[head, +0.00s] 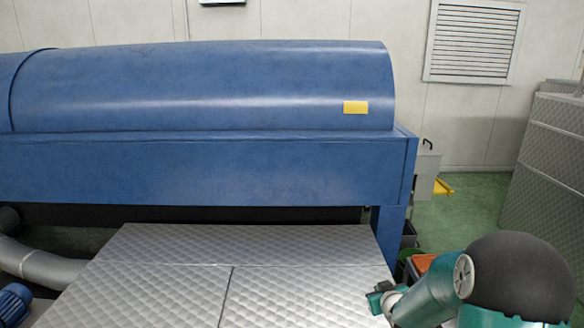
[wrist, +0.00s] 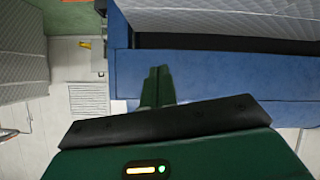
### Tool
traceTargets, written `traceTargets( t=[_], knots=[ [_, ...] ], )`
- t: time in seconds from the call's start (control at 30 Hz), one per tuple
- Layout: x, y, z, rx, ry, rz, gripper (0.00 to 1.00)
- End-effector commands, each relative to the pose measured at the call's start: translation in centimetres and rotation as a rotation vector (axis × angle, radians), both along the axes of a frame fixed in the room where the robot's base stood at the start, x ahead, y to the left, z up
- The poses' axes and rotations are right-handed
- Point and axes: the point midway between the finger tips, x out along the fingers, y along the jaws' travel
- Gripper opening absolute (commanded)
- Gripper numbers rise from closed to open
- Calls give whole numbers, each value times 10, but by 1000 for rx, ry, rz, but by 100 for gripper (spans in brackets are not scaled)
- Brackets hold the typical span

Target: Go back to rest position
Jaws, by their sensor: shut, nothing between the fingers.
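My gripper (wrist: 158,70) shows in the wrist view, with its two green fingers together and nothing between them. The fingers point up in that picture, in front of the blue machine (wrist: 210,72), and seem clear of it. In the head view, teal and black parts of my arm are at the lower right, beside the quilted metal surface (head: 240,244). I cannot clearly make out the fingers there.
The long blue machine (head: 200,165) with a rounded cover and yellow label (head: 356,107) spans the head view behind the quilted surface. Green floor (head: 455,215) lies open to its right. A quilted metal block (head: 545,165) stands at far right; a grey pipe (head: 45,268) at lower left.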

Motion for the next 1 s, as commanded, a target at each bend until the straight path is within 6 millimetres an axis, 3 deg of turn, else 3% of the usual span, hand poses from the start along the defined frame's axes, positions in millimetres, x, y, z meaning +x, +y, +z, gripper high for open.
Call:
traceTargets(
  t=[0.03,0.2,0.5,0.8,1.0],
  knots=[
    [-6,4,21,-8,15,-7,0],
    [-36,15,71,-16,98,-46,0],
    [-115,39,144,9,237,-117,0],
    [-216,66,192,75,374,-167,0],
    [-290,84,207,134,468,-177,0]
  ],
)
